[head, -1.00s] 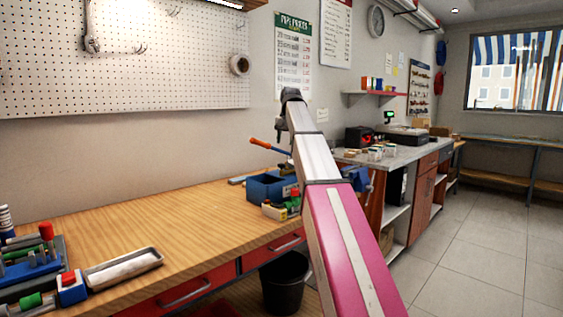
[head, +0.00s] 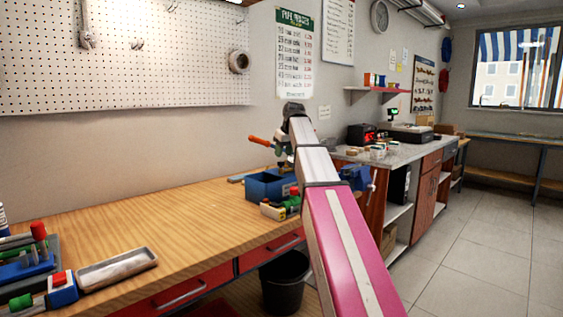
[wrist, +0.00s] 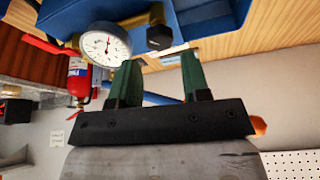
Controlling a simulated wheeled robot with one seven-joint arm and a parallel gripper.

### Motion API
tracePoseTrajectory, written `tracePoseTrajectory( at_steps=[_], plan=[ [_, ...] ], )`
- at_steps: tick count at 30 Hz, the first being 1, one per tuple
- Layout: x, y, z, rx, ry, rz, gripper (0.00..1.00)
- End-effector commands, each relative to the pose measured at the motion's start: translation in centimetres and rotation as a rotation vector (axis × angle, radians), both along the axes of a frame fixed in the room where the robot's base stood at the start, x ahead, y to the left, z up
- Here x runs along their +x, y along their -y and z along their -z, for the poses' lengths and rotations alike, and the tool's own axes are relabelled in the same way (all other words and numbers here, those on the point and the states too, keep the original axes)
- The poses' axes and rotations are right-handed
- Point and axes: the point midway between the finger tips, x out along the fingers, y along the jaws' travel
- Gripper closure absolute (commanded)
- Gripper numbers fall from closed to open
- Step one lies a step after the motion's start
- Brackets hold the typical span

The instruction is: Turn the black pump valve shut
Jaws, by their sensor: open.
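The blue test pump (head: 266,186) stands on the wooden bench, with an orange-handled lever (head: 262,141) sticking out to the left above it. In the wrist view its blue body (wrist: 75,14) fills the top, with a round white pressure gauge (wrist: 104,44). The black valve knob (wrist: 159,38) sits right of the gauge. My gripper (wrist: 159,63) is open and empty, its two green fingers pointing at the knob. The knob appears between and just beyond the fingertips; I see no contact. In the head view my arm partly hides the pump and gripper.
A red extinguisher-shaped object (wrist: 79,78) is beyond the gauge in the wrist view. Small green, red and yellow parts (head: 280,208) sit in front of the pump. A grey tray (head: 117,268) lies at the bench's left; the bench middle is clear. A blue vise (head: 356,177) is right of my arm.

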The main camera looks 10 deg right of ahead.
Motion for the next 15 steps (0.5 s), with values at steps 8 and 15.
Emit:
tracePoseTrajectory(
  at_steps=[8,15],
  plan=[
    [1.3,-0.6,3.5,0.0,-0.002,0.001,0.57],
    [1.6,-0.7,4.2,0.0,0.0,0.001,0.57]
  ],
)
